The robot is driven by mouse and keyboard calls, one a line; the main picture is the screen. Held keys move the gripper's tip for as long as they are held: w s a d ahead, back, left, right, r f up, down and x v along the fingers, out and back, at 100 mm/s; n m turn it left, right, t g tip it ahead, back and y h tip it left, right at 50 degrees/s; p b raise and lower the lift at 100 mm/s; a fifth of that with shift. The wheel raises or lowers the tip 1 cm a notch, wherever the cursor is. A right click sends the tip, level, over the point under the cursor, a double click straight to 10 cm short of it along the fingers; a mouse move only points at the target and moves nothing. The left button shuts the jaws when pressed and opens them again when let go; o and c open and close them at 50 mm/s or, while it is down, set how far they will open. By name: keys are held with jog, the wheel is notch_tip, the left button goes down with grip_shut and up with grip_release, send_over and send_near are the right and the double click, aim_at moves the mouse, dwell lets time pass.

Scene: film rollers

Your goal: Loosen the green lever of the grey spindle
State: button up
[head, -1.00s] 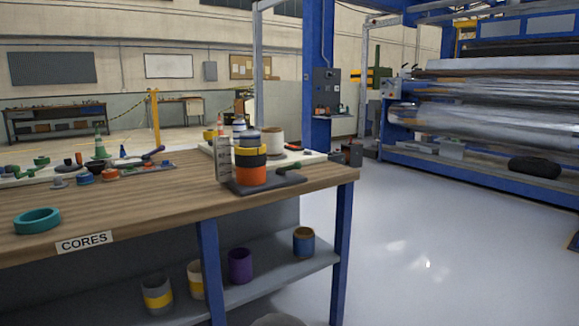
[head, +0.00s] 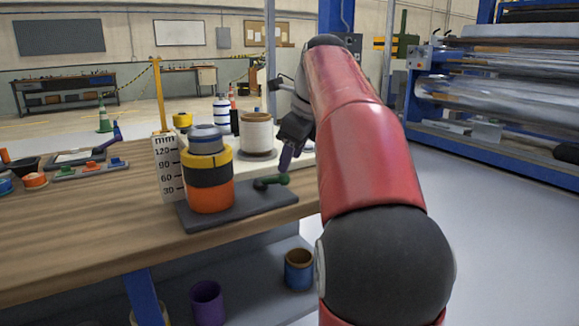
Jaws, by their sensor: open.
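The grey spindle's base plate (head: 245,207) lies on the wooden bench near its right end. A stack of orange, black and yellow cores (head: 208,180) stands upright on it, with a grey-blue top (head: 205,138) rising from the stack.
A white scale plate (head: 168,168) stands left of the stack. Behind are a white roll (head: 256,133) and a white bottle (head: 222,114). Purple (head: 207,303) and blue (head: 299,269) cores stand on the lower shelf. The floor right of the bench is clear.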

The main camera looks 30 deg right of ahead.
aim_at(283, 178)
jog(key=b+x, duration=0.1)
jog(key=x, duration=0.6)
jog(key=shift+w+f+b, duration=0.1)
jog(key=shift+f+b, duration=0.2)
jog(key=shift+b, duration=0.1)
grip_shut()
